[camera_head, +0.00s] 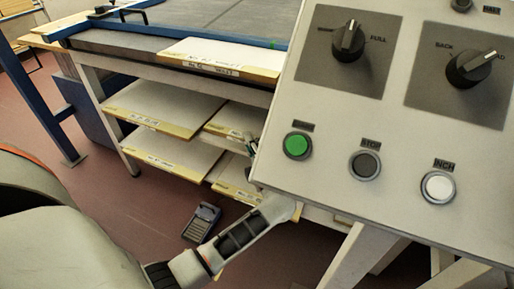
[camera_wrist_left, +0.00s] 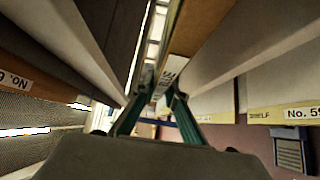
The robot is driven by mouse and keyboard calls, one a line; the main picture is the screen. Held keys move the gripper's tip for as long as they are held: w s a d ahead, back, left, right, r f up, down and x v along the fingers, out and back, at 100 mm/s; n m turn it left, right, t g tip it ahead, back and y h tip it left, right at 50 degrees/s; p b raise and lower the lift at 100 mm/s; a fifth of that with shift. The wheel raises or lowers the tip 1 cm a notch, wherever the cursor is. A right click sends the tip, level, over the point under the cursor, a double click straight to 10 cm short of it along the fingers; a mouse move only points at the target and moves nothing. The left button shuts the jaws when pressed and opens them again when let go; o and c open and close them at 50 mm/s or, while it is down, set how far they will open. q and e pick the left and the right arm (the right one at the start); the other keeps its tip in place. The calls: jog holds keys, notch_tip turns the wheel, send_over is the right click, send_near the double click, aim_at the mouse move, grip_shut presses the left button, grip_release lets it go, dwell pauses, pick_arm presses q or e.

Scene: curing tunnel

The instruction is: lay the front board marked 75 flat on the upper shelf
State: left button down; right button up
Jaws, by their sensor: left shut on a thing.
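My left gripper (camera_head: 249,145) is at the rack under the table, beside the right-hand pale boards and partly hidden by the control panel. In the left wrist view its green fingers (camera_wrist_left: 157,100) are shut on the edge of a board (camera_wrist_left: 175,68) with a white label. The label is too steep to read, so I cannot tell whether it says 75. The upper shelf level shows a left pale board (camera_head: 158,103) and a right one (camera_head: 228,120), both with yellow front edges. I cannot tell which board in the head view is the held one. My right gripper is not in view.
The control panel (camera_head: 330,105) blocks the right side. A lower pale board (camera_head: 172,153) lies under the upper level. Another board (camera_head: 218,52) lies on the dark table top. A grey-blue device (camera_head: 202,221) is on the red floor. A shelf label (camera_wrist_left: 303,113) shows in the wrist view.

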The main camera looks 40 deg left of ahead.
pick_arm(q)
notch_tip(320, 180, down, 8)
jog(key=b, duration=0.2)
jog(key=shift+f+b, duration=0.2)
jog(key=shift+b, duration=0.2)
jog(key=c, duration=2.1)
grip_release()
jog(key=shift+o, duration=0.3)
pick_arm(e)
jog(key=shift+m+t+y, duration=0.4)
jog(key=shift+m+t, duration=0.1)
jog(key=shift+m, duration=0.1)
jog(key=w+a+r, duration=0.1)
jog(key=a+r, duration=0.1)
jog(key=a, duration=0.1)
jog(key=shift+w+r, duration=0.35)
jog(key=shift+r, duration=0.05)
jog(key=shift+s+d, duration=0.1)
